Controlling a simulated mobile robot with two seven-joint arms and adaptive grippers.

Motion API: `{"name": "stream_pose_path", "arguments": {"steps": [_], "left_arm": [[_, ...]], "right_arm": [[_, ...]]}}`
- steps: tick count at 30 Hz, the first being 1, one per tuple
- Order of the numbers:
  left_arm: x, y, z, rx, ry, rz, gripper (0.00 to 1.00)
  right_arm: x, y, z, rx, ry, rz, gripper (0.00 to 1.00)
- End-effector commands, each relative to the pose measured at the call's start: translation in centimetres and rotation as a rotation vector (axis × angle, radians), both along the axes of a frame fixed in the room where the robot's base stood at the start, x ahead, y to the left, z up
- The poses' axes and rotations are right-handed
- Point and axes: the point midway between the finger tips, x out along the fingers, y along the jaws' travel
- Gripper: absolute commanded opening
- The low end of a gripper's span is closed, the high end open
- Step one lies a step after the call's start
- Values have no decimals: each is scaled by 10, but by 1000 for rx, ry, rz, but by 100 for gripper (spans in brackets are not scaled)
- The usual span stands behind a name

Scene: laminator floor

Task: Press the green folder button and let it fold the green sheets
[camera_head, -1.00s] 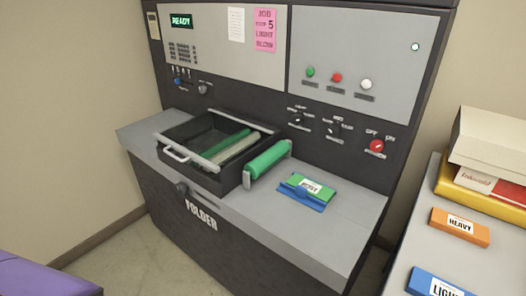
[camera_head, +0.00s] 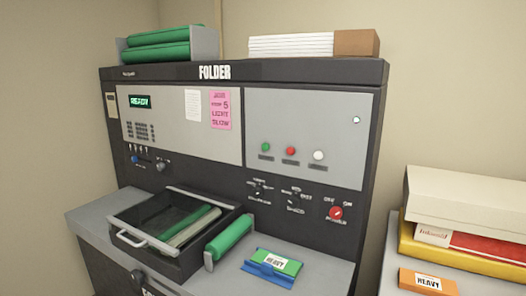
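The folder machine (camera_head: 200,78) fills the middle of the view, and its display (camera_head: 141,102) reads READY. The green button (camera_head: 266,147) is on the right panel, left of a red button (camera_head: 291,151) and a white button (camera_head: 319,155). An open tray (camera_head: 150,243) with a handle sits on the machine's ledge and holds a green roll and a pale one. A green roller (camera_head: 229,238) lies beside the tray. A green packet in a blue holder, labelled HEAVY (camera_head: 272,263), lies on the ledge. Neither gripper is in view.
A pink note (camera_head: 220,110) reads JOB 5, LIGHT, with a further line. Green rolls (camera_head: 158,44) and a white stack (camera_head: 290,45) sit on top. Knobs and a red power dial (camera_head: 336,213) are below the buttons. At right, a side table bears boxes (camera_head: 455,200) and an orange HEAVY block (camera_head: 428,283).

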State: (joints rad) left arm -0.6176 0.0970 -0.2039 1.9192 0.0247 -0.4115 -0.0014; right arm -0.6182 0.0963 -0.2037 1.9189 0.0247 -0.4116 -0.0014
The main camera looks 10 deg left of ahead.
Motion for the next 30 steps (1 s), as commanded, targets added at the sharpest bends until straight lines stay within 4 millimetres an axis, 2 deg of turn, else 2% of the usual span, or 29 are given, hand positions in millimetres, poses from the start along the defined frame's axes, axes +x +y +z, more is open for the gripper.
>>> {"name": "stream_pose_path", "arguments": {"steps": [11,20,30], "left_arm": [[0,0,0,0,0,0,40],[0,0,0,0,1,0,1],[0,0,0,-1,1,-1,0]], "right_arm": [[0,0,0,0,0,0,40],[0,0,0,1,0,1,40],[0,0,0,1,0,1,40]]}}
